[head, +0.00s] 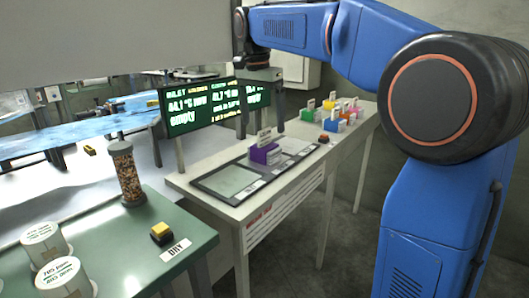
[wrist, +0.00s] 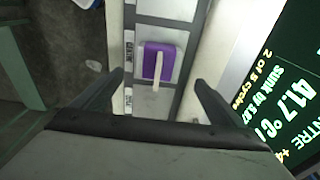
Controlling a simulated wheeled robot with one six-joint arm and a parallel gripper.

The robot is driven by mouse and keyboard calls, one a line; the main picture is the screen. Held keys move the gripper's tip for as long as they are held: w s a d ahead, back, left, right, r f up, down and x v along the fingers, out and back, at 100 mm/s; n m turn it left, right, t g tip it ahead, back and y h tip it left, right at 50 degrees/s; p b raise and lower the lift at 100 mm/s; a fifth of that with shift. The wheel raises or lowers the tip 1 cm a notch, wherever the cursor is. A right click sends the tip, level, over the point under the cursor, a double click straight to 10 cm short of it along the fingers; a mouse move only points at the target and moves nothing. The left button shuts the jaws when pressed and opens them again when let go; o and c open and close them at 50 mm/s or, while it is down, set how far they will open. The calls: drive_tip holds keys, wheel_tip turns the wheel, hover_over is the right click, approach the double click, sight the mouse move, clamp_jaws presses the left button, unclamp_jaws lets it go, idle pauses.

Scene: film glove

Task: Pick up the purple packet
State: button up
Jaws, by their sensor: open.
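The purple packet (head: 265,154) sits upright on a dark framed panel (head: 210,187) on the white table, with a pale tag (head: 264,136) standing up from its top. In the wrist view the purple packet (wrist: 172,63) lies between and beyond my fingertips, its pale tag (wrist: 157,72) pointing towards the camera. My gripper (head: 260,122) is open and empty above the packet, its two fingers pointing down. In the wrist view my gripper (wrist: 160,78) has a finger on each side of the packet, with clear gaps. I see no contact.
Several coloured packets (head: 340,112) with tags stand farther back on the table, near a red button (head: 325,138). Green-text screens (head: 200,108) stand close behind the panel. In front left are a green bench (head: 130,240), a yellow button (head: 161,232), a jar (head: 127,175) and white canisters (head: 62,275).

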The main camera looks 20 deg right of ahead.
sight(266, 144)
drive_tip(key=shift+w+d+f, duration=0.1)
drive_tip(key=shift+d+f, duration=0.1)
drive_tip(key=shift+f, duration=1.25)
drive_tip(key=shift+s+d+f, duration=0.1)
drive_tip(key=shift+d+f, duration=0.05)
drive_tip(key=shift+f, duration=1.35)
drive_tip(key=shift+w+d+f, duration=0.1)
drive_tip(key=shift+d+f, duration=0.1)
drive_tip(key=shift+f, duration=1.25)
drive_tip(key=c, duration=1.3)
drive_tip(key=shift+r, duration=0.1)
